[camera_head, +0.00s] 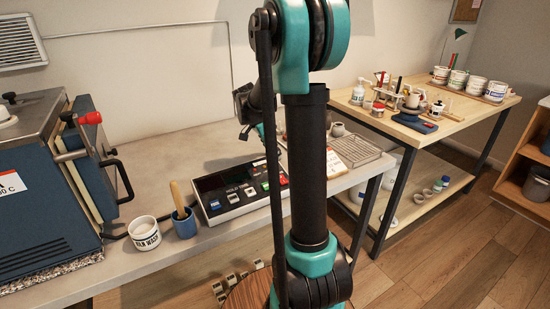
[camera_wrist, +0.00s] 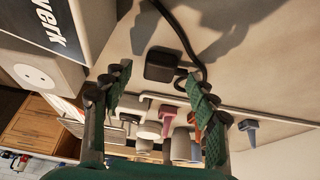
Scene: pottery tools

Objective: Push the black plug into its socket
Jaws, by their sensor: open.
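The black plug (camera_wrist: 162,64) shows in the wrist view as a small dark block on the pale worktop, with its black cable curving away toward the top. The socket (camera_wrist: 38,76) is a round recessed outlet on the face of a white box at the left of that view. My gripper (camera_wrist: 158,74) is open, its two green padded fingers spread apart and empty. The plug appears beyond the fingertips, roughly in line with the gap; I cannot tell the distance. In the head view my arm hides much of this area, and I cannot make out plug or socket there.
A dark box with white lettering (camera_wrist: 70,28) stands near the socket.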

